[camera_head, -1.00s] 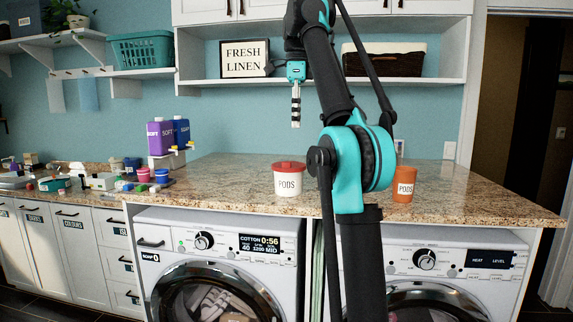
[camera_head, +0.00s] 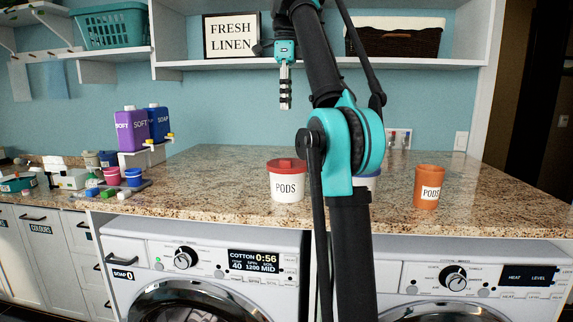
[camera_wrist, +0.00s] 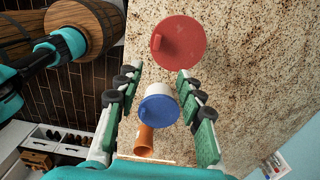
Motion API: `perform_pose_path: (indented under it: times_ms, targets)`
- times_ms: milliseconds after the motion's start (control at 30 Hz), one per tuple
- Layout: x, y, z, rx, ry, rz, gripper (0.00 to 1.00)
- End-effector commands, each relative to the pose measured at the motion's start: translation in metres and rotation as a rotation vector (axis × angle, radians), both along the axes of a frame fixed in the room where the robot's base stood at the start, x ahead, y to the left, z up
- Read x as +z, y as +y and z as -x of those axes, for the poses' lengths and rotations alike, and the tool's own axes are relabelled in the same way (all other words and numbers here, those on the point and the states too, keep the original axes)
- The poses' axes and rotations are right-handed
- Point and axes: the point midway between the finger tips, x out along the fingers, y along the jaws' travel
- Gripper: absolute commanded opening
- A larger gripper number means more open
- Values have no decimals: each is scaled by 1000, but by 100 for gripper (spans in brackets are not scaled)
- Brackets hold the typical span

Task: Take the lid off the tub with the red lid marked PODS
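The white tub marked PODS (camera_head: 287,187) with a red lid (camera_head: 286,166) stands upright on the granite counter, lid on. From above, in the wrist view, the round red lid (camera_wrist: 180,45) shows a raised red grip and lies beyond my fingertips. My gripper (camera_head: 285,105) hangs pointing down, well above the counter and apart from the tub. In the wrist view my gripper (camera_wrist: 158,78) is open and empty, its two fingers wide apart.
A blue-lidded tub (camera_wrist: 158,108) shows between my fingers in the wrist view, below them; my arm mostly hides it in the head view. An orange cup marked PODS (camera_head: 428,190) stands right. Soap bottles (camera_head: 132,131) stand left. A shelf (camera_head: 210,68) is behind.

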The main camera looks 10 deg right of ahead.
Motion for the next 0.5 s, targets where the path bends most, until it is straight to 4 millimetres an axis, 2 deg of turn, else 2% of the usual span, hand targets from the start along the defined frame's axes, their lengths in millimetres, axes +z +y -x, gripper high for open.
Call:
perform_pose_path:
  times_ms: [267,500]
  targets:
    - [-29,0,1,0,0,0,38]
    - [-63,0,1,0,0,0,38]
